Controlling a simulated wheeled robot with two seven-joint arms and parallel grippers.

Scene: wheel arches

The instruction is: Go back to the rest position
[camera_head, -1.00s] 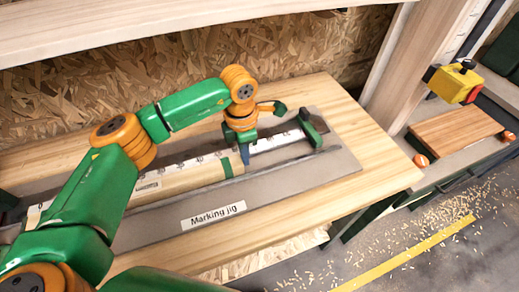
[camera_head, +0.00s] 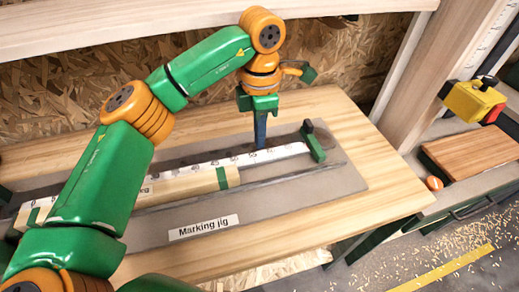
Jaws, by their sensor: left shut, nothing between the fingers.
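My left arm comes in from the left and reaches over the marking jig (camera_head: 290,198), a grey plate labelled "Marking jig" on the wooden bench. My left gripper (camera_head: 260,143) points down above the jig's white ruler (camera_head: 218,163). It is shut, with nothing in it. A pale wooden piece with a green band (camera_head: 221,178) lies along the ruler, to the left of the gripper and apart from it. A green stop (camera_head: 314,141) stands at the ruler's right end. My right gripper is not in view.
The wooden bench top (camera_head: 370,150) is bare to the right of the jig. A shelf (camera_head: 180,20) runs above, close to my arm's wrist. At the right are a yellow tool (camera_head: 472,101) and a brown board (camera_head: 465,153). Shavings lie on the floor.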

